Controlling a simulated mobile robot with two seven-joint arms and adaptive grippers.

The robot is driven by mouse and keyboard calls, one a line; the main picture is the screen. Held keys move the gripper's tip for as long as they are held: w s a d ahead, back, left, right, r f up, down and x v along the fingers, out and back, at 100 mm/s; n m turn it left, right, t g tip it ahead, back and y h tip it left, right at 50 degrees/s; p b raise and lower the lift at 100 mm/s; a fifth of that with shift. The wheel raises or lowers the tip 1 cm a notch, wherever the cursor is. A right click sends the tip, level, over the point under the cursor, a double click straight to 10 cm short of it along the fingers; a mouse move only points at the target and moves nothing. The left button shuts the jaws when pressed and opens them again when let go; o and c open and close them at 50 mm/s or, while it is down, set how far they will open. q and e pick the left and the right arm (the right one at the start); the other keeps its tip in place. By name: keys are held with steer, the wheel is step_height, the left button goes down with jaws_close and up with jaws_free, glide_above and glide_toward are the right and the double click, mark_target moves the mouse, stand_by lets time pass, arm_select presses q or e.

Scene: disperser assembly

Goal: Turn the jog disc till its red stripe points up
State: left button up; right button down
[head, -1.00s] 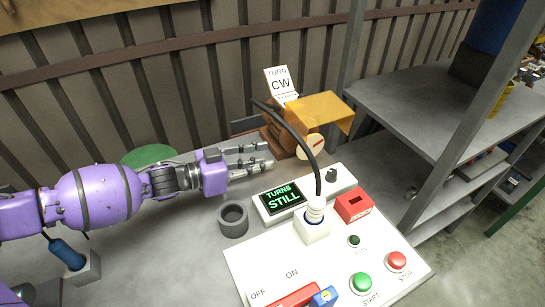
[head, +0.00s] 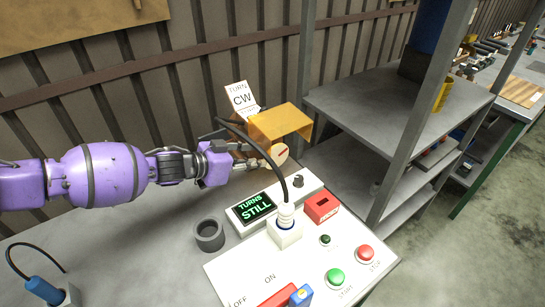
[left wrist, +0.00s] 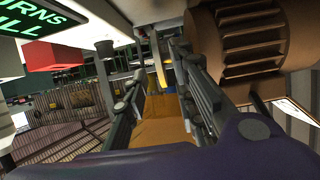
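The jog disc (head: 279,154) is a small cream disc with a red stripe, below an orange-yellow guard on the brown machine. In the head view the stripe is slanted, not upright. My left gripper (head: 262,163) comes in from the left, with its fingertips at the disc's left side. In the left wrist view its two fingers (left wrist: 158,75) are apart, and a pale thin edge, seemingly the disc (left wrist: 159,60), shows between them. I cannot tell whether either finger touches it. My right gripper is not in view.
The orange guard (head: 280,122) overhangs the disc. A black cable (head: 273,146) arches in front of the machine to a white plug. A display (head: 254,207) reads "TURNS STILL". A sign (head: 241,98) reads "TURN CW".

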mark_target(274, 158)
arm_select(q)
steer(key=x, duration=0.7)
steer(key=shift+w+d+f+b, duration=0.1)
steer(key=shift+d+f+b, duration=0.1)
steer(key=shift+f+b, duration=0.1)
jaws_close()
